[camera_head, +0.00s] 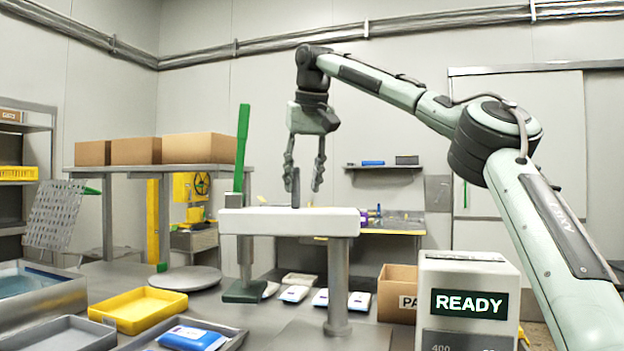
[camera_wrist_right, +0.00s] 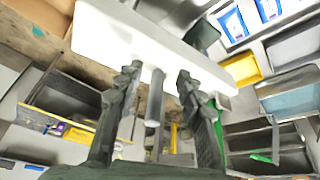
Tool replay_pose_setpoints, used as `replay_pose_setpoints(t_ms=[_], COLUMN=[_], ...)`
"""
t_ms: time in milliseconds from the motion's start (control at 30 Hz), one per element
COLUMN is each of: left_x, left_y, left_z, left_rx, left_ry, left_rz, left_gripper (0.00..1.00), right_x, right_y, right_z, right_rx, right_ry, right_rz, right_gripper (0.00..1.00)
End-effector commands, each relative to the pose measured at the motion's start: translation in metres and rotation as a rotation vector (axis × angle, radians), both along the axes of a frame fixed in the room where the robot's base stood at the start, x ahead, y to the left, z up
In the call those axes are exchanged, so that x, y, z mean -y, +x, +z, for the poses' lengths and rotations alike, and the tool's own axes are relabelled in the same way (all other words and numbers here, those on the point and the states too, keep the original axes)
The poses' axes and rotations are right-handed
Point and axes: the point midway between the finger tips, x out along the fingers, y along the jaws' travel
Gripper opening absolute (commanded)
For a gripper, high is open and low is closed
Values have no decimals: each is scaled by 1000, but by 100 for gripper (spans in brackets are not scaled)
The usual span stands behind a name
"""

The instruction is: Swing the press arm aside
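The press arm (camera_head: 320,222) is a thick white horizontal beam carried by a grey post (camera_head: 338,290) at its right. A green lever (camera_head: 241,148) rises from its left end, above a ram with a dark green foot (camera_head: 244,291). A short dark upright peg (camera_head: 295,188) stands on the beam. My right gripper (camera_head: 303,187) points down with its fingers open on either side of the peg. The right wrist view shows the peg (camera_wrist_right: 155,98) between the spread fingers, with gaps visible, and the white beam (camera_wrist_right: 130,45) beyond. My left gripper is out of view.
A READY display box (camera_head: 468,302) and a cardboard box (camera_head: 397,293) stand right of the post. Several white-and-blue pouches (camera_head: 295,294) lie behind it. A round plate (camera_head: 185,279) and yellow tray (camera_head: 138,310) are left. Space above the beam is open.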

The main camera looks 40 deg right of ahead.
Motion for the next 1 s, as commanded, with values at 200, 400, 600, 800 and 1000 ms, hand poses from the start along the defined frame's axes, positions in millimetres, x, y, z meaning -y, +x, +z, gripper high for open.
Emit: replay_pose_setpoints(t_ms=[200,400,600,800,1000], left_x=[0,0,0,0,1], left_y=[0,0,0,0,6], left_z=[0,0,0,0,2], left_rx=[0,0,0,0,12], left_ry=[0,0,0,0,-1], left_rz=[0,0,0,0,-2], left_gripper=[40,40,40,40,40], right_x=[-17,-28,-30,-30,-22], right_y=[-35,-55,-59,-58,-57], right_z=[-1,-1,-1,-1,-2], right_rx=[0,-1,-2,-1,25], right_ry=[0,0,0,0,-15], right_rz=[3,1,-1,-1,11], right_gripper=[38,38,38,32,7])
